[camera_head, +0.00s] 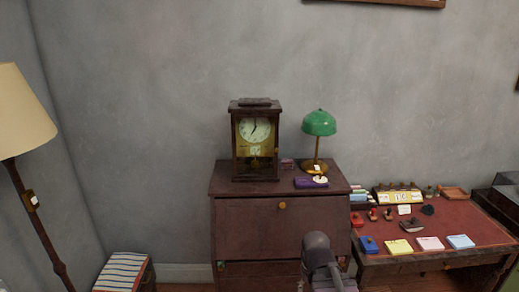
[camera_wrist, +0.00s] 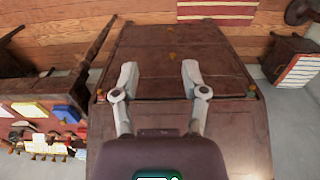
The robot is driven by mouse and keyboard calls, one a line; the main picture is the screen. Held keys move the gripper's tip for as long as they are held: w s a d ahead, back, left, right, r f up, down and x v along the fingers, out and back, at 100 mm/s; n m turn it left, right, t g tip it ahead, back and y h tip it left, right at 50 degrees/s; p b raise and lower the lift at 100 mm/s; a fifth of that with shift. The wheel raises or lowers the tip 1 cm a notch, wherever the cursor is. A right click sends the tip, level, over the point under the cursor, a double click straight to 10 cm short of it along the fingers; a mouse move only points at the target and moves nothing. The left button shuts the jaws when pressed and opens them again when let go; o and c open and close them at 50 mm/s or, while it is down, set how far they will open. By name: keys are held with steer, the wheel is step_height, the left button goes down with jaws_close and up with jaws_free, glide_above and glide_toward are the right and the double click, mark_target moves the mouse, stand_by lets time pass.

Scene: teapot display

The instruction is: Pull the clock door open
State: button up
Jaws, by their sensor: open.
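The clock (camera_head: 236,145) is a dark wooden case with a glazed front, a pale dial and a brass pendulum. It stands upright on the left part of the dark bureau top (camera_head: 222,187) in the head view. Its door (camera_head: 254,155) looks shut against the case. The clock is not visible in the wrist view. My gripper (camera_wrist: 160,75) is open and empty in the wrist view, with its two fingers spread over the bureau's wooden surface. In the head view my arm shows low in front of the bureau, below and right of the clock, and I cannot make out the fingertips there.
A green-shaded lamp (camera_head: 319,123) and a purple box (camera_head: 305,183) stand right of the clock. A red-topped desk (camera_head: 455,220) with stamps and coloured pads is at the right. A floor lamp (camera_head: 22,115) and striped stool (camera_head: 122,270) are at the left.

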steer(key=w+d+r+n+t+h+p, duration=0.1)
steer(key=w+d+r+n+t+h, duration=0.15)
steer(key=w+r+n, duration=0.35)
steer(key=w+d+r+n+t+h+p, duration=0.1)
steer(key=w+d+r+n+t+h, duration=0.2)
steer(key=w, duration=0.5)
steer(key=w+d+r+n+t+h+p, duration=0.1)
steer(key=w+r+n+t, duration=0.2)
steer(key=w+n+t, duration=0.35)
steer(key=n+t+y+p, duration=0.2)
steer(key=n+t+y, duration=0.45)
steer(key=n, duration=1.45)
glide_toward(277, 151)
steer(key=s, duration=0.3)
steer(key=shift+s+r+m+g, duration=0.1)
steer(key=shift+r+m+g, duration=0.05)
steer(key=shift+m+g, duration=0.1)
steer(key=w, duration=1.3)
steer(key=shift+w, duration=0.4)
jaws_close()
